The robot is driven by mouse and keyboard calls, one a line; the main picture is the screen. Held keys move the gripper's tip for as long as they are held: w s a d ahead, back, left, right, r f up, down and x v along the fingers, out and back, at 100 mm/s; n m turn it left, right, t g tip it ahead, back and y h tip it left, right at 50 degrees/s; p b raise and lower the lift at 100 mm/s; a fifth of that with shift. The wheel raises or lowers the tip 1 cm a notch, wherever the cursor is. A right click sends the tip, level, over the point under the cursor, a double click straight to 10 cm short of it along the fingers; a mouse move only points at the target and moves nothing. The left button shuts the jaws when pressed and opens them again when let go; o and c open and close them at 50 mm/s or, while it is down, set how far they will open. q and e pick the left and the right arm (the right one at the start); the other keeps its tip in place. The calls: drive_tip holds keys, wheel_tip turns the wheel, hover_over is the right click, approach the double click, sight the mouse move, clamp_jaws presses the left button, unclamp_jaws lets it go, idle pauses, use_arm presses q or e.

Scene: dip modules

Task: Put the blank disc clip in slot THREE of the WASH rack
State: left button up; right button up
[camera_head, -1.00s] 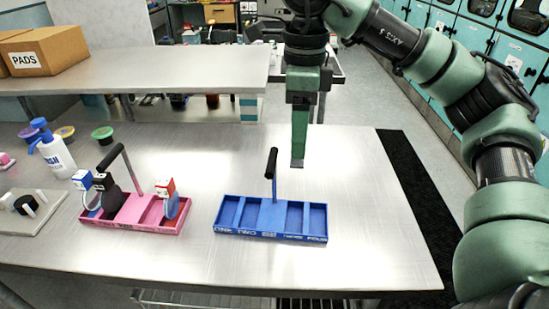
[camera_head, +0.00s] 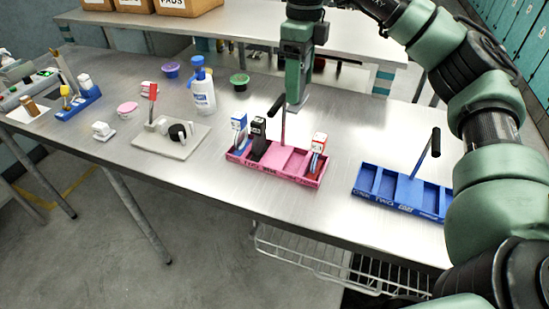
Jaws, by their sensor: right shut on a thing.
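A pink rack (camera_head: 294,180) with an upright dark-topped handle stands near the front edge of the table. It holds a blue-and-white clip (camera_head: 239,125), a black clip (camera_head: 258,135) and a red-and-white clip (camera_head: 319,142). A blue rack (camera_head: 385,207) stands to its right, its compartments looking empty. I cannot read which is the WASH rack, nor tell which clip is the blank disc one. My right gripper (camera_head: 297,107) points down behind the pink rack's handle. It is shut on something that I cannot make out. My left gripper is out of view.
A grey board (camera_head: 178,147) with a red-flagged clip (camera_head: 153,97) and a black item lies left of the pink rack. A white bottle with a blue pump (camera_head: 203,98) and small bowls stand behind. Another blue holder (camera_head: 79,106) is at far left. Table between board and pink rack is clear.

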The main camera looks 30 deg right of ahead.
sight(301, 101)
drive_tip(key=f, duration=0.1)
drive_tip(key=f+b, duration=0.1)
drive_tip(key=f, duration=0.3)
drive_tip(key=shift+s+d+f, duration=0.15)
drive_tip(key=shift+s+d, duration=0.05)
drive_tip(key=shift+s, duration=0.05)
wheel_tip(301, 101, down, 13)
drive_tip(key=shift+w+f+p, duration=0.1)
drive_tip(key=shift+f+p, duration=0.1)
drive_tip(key=shift+p, duration=0.55)
drive_tip(key=shift+f, duration=0.15)
drive_tip(key=shift+f, duration=0.2)
drive_tip(key=o, duration=1.4)
drive_tip(key=shift+c, duration=0.2)
drive_tip(key=shift+r, duration=0.1)
